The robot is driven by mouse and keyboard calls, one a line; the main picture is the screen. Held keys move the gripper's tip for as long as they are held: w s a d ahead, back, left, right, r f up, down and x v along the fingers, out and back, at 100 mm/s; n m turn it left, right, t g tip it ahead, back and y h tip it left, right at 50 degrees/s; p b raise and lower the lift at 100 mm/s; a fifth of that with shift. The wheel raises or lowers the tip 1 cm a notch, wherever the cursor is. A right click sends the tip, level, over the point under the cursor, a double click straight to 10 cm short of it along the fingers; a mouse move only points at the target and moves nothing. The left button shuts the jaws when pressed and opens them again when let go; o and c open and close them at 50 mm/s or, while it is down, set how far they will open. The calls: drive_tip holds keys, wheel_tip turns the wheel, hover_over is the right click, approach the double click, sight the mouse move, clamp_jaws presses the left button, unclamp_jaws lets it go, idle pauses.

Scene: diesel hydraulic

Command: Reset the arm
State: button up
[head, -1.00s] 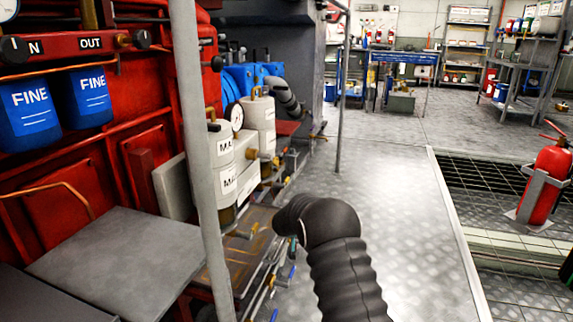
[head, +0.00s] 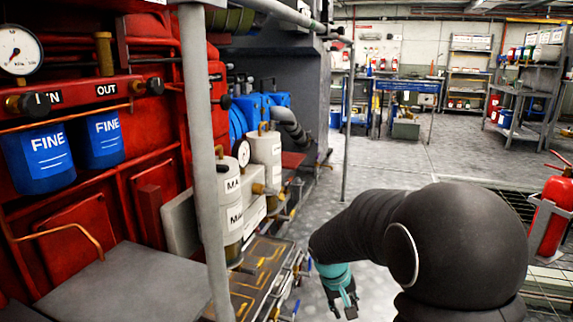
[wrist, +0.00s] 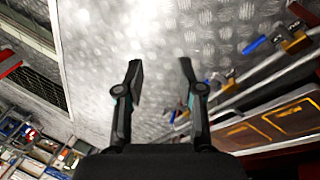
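My gripper (head: 342,301) shows in the head view at the lower middle, below my black arm and a teal wrist section, over the metal floor. In the wrist view my gripper (wrist: 160,80) has its two dark fingers spread apart, with only bare floor plate between them. It is open and holds nothing. It is to the right of the engine's low pipes and valves, apart from them as far as I can tell.
A grey vertical pole (head: 203,160) stands near on the left, before red machinery with blue FINE filters (head: 38,157). White cylinders (head: 264,160) and valves line the machine. A red fire extinguisher (head: 553,215) is at the right. The walkway (head: 400,160) ahead is clear.

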drive_tip(key=s+d+r+m+t+y+p, duration=0.1)
drive_tip(key=s+r+p, duration=0.6)
drive_tip(key=s+r, duration=1.6)
drive_tip(key=s+m+t+y, duration=0.1)
drive_tip(key=s+t+y, duration=0.1)
drive_tip(key=t, duration=0.1)
drive_tip(key=shift+s+r, duration=0.15)
drive_tip(key=shift+s, duration=0.1)
